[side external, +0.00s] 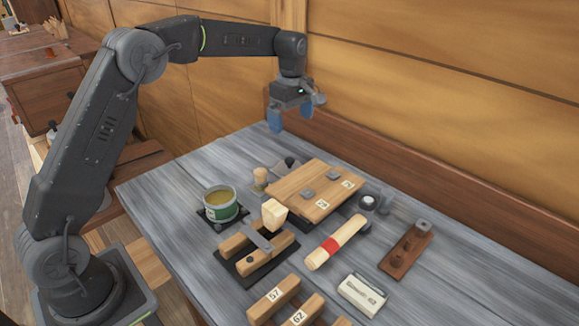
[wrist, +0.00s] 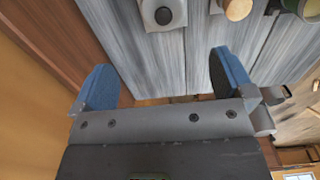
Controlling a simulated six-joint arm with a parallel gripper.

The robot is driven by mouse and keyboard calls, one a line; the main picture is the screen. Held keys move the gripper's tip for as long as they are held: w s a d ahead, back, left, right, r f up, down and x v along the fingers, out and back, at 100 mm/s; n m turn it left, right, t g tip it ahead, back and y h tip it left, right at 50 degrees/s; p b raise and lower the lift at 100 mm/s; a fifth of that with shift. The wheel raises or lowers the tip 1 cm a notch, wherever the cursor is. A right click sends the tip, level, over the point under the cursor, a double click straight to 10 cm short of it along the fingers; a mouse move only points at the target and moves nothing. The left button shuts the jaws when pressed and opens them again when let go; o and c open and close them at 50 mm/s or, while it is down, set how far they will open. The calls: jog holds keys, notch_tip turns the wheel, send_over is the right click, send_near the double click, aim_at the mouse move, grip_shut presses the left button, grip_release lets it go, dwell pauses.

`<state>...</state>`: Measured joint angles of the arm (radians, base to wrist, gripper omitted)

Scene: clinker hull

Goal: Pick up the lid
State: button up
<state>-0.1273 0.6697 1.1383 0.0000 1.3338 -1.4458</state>
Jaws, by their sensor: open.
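I cannot tell for sure which thing is the lid. An open green tin (side external: 222,203) with yellowish contents stands on a dark mat at the table's left side; no lid sits on it. A flat wooden panel (side external: 300,204) with two grey pieces and number labels lies at the middle back. A grey square piece with a dark round knob (wrist: 163,15) shows at the top of the wrist view. My gripper (side external: 291,113) has blue fingers, open and empty, raised above the table's back edge, clear of everything. It also shows in the wrist view (wrist: 163,82).
A small wooden knob (side external: 260,179) stands between tin and panel. A clamped wooden block pair (side external: 240,242), a red-banded stick (side external: 334,243), a brown bracket (side external: 406,251) and a white block (side external: 362,295) lie in front. The wooden wall (side external: 440,100) rises close behind my gripper.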

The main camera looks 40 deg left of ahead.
aim_at(290, 159)
notch_tip(290, 159, down, 8)
jog(key=shift+r, duration=0.1)
jog(key=shift+s+a+f, duration=0.1)
jog(key=shift+s+f, duration=0.05)
jog(key=shift+f, duration=1.2)
jog(key=shift+s+f, duration=0.1)
jog(key=shift+f, duration=1.2)
jog(key=shift+c, duration=0.3)
jog(key=c, duration=0.8)
jog(key=shift+r, duration=0.15)
